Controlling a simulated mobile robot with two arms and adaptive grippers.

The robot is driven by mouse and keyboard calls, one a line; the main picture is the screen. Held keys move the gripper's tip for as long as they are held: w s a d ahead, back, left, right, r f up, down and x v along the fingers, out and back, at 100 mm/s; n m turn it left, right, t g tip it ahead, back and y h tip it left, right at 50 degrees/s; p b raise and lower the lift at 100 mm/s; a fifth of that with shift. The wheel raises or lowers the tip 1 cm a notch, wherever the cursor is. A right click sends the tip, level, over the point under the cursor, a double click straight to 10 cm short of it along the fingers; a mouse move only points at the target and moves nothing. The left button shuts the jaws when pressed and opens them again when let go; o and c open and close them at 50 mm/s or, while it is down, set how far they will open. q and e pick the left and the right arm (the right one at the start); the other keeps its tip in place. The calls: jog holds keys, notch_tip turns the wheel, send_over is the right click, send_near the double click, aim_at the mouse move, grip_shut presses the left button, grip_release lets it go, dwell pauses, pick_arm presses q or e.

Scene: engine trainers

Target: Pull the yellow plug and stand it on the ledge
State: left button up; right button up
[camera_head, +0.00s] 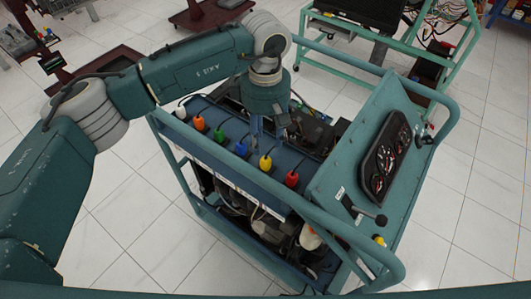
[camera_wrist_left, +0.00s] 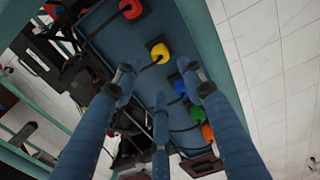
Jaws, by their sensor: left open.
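The yellow plug (camera_head: 265,164) stands on the blue-green ledge (camera_head: 227,152) of the engine trainer, between the blue plug (camera_head: 241,149) and the red plug (camera_head: 291,179). My left gripper (camera_head: 268,137) points down over the trainer, close behind the yellow plug in the head view. Its three fingers are spread and hold nothing. In the left wrist view the yellow plug (camera_wrist_left: 159,53) shows just past the fingertips (camera_wrist_left: 160,85), with nothing closed around it. My right gripper is in neither view.
White (camera_head: 181,112), orange (camera_head: 199,122) and green (camera_head: 219,133) plugs stand in the same row. A gauge panel (camera_head: 387,155) rises at the right, with a lever (camera_head: 365,210) near it. Green tube rails edge the trainer. Another trolley stands behind.

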aim_at(266, 158)
pick_arm(q)
jog(key=shift+w+f, duration=0.4)
jog(key=shift+f, duration=0.2)
jog(key=shift+s+r, duration=0.55)
jog(key=shift+s, duration=0.35)
jog(key=shift+f, duration=0.1)
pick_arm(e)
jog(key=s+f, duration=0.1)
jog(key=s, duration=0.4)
pick_arm(q)
jog(key=shift+w+f, duration=0.15)
jog(key=shift+f, duration=0.05)
notch_tip(266, 158, down, 3)
jog(key=shift+r+b, duration=0.1)
jog(key=shift+b, duration=0.55)
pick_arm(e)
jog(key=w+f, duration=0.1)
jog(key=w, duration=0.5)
pick_arm(q)
notch_tip(266, 158, down, 6)
jog(key=b, duration=0.4)
jog(key=shift+b, duration=0.4)
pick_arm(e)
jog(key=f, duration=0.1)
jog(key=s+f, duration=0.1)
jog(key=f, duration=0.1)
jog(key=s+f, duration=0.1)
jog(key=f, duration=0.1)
